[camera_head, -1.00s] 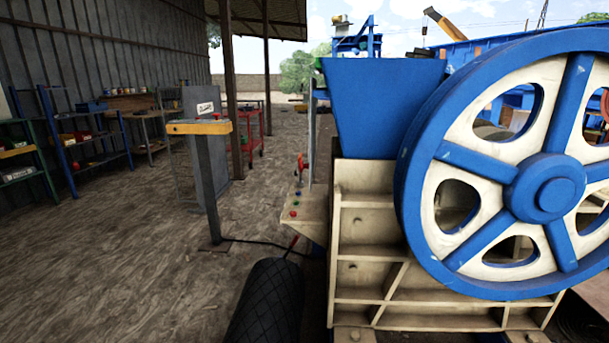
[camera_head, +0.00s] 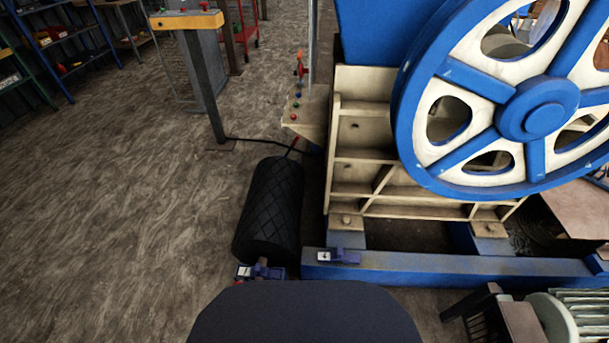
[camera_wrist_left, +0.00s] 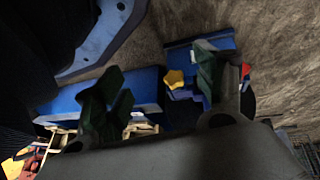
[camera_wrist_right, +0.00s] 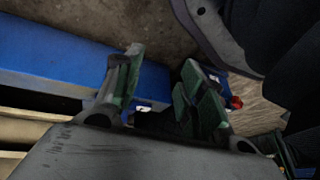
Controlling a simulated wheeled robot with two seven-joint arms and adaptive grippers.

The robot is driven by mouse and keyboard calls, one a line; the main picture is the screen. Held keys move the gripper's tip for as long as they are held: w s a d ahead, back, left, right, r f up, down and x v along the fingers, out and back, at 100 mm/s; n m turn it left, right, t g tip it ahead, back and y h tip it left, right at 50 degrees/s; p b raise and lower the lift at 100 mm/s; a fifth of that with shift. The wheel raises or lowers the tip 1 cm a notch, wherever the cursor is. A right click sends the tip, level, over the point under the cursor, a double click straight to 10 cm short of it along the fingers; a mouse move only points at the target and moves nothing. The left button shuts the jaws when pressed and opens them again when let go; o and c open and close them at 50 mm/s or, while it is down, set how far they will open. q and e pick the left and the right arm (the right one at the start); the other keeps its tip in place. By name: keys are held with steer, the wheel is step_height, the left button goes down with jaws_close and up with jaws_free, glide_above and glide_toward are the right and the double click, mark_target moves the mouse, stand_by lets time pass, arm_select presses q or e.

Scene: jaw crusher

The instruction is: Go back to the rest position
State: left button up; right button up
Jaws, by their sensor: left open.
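No task object is named apart from my own arms. Neither gripper shows in the head view. In the left wrist view my left gripper (camera_wrist_left: 162,88) has its two green-padded fingers spread wide, with nothing held between them. A blue block with a yellow knob (camera_wrist_left: 174,79) and a red knob shows behind its fingers. In the right wrist view my right gripper (camera_wrist_right: 160,82) has its two green-padded fingers apart. A blue beam (camera_wrist_right: 50,60) lies behind them, and I see nothing gripped.
The jaw crusher's blue-and-white flywheel (camera_head: 540,108) and blue base beam (camera_head: 450,268) stand ahead right. A black roller (camera_head: 270,205) lies left of it. A post with a yellow control box (camera_head: 186,20) stands farther left. Open ground (camera_head: 110,220) lies left.

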arm_select(q)
steer(key=s+a+r+g+p, duration=0.1)
steer(key=s+a+r+p, duration=0.2)
steer(key=s+p, duration=0.3)
steer(key=s+a+r+g+y+p, duration=0.1)
steer(key=s+a+r+p, duration=0.2)
steer(key=s+p, duration=0.4)
steer(key=s+a+r+m+g+y+p, duration=0.1)
steer(key=s+a+r+p, duration=0.2)
steer(key=p, duration=1.4)
steer(key=s+r, duration=0.2)
steer(key=s, duration=0.2)
steer(key=shift+r+g, duration=0.2)
steer(key=shift+g, duration=0.1)
arm_select(e)
steer(key=s+d+r+g, duration=0.1)
steer(key=s+d+r, duration=0.2)
steer(key=s, duration=0.3)
steer(key=s+d+r+g+h, duration=0.1)
steer(key=s+d+r, duration=0.2)
steer(key=s, duration=0.4)
steer(key=s+d+r+n+g+h, duration=0.1)
steer(key=s+d+r, duration=0.2)
steer(key=s+r, duration=0.2)
steer(key=shift+s+r+g, duration=0.2)
steer(key=shift+s+g, duration=0.1)
steer(key=shift+s, duration=0.7)
